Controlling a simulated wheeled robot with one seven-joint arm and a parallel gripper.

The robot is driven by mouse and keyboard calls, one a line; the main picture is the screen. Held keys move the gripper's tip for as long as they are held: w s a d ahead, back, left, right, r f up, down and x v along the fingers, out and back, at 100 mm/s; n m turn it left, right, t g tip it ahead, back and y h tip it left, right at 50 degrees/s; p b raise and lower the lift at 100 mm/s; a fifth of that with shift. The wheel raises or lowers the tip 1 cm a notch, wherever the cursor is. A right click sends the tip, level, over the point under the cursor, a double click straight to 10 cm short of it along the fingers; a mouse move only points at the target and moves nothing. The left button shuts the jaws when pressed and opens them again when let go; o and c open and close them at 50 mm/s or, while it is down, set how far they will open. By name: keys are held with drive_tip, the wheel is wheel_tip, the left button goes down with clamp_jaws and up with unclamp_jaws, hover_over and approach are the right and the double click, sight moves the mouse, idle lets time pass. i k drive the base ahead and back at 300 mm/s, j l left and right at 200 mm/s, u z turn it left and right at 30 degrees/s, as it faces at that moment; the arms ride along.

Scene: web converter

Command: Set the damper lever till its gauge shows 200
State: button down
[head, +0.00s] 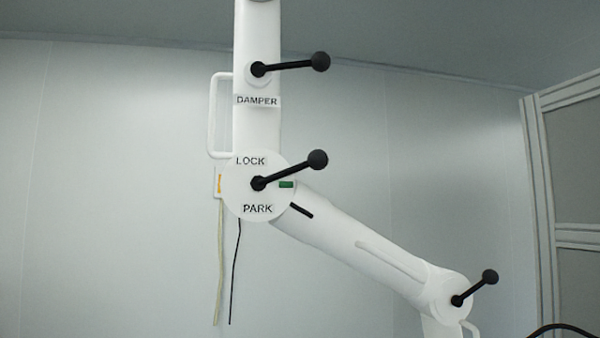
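The damper lever (290,65) is a black rod with a round ball knob on a white upright column, above the printed word DAMPER. It points right and slightly upward from its black hub, with the knob at its right end. I see no gauge or number for it in this view. My gripper is not in view.
A second black lever (290,171) sits just below on a round white joint (235,200) marked LOCK and PARK. A third black lever (475,288) is at the lower right joint of a sloping white arm (350,245). A white handle (213,115) is left of the column. Two cords hang below. A framed panel (570,150) stands at right.

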sight(320, 61)
drive_tip(key=u, duration=0.85)
